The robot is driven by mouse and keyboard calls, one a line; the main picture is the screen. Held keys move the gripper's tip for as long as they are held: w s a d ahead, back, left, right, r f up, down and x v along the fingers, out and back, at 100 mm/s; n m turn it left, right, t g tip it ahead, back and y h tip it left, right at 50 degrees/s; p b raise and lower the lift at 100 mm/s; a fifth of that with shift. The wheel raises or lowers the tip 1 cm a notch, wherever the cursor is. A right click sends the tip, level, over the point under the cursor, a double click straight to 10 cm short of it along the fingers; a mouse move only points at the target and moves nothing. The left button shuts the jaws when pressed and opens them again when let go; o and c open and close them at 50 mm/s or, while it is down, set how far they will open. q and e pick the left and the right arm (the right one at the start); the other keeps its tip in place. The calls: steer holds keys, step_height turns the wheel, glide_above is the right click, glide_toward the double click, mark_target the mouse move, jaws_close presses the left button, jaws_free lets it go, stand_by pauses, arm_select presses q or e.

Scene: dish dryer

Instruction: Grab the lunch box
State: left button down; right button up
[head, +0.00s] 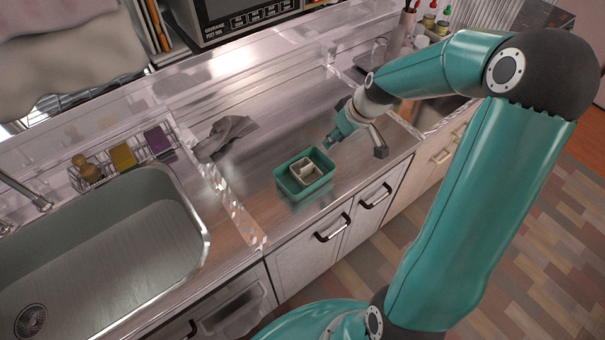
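The lunch box (290,187) is a small teal open box on the metal counter, right of the sink. A cream divided insert (306,171) sits inside it. My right gripper (353,146) is above the counter, just to the right of the lunch box and apart from it. One finger points toward the box and the other sits farther right, with a gap between them. Nothing shows between the fingers. My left gripper does not show.
The steel sink (199,223) fills the left side. A grey cloth (222,137) lies on the counter behind the lunch box. A wire rack with sponges (122,157) stands behind the sink. A dark appliance (246,18) and bottles (429,20) are at the back. Drawers with handles (333,229) run below the counter edge.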

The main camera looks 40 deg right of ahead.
mark_target(325, 156)
steer(key=x, duration=0.6)
steer(key=shift+s+d+f+p, duration=0.1)
steer(key=shift+d+f+p, duration=0.1)
steer(key=shift+p, duration=0.1)
steer(key=x, duration=0.4)
steer(key=shift+s+d+f+p, duration=0.15)
steer(key=shift+d+f+p, duration=0.15)
steer(key=shift+f+p, duration=0.15)
steer(key=shift+w+f, duration=0.25)
steer(key=shift+f, duration=0.3)
jaws_close()
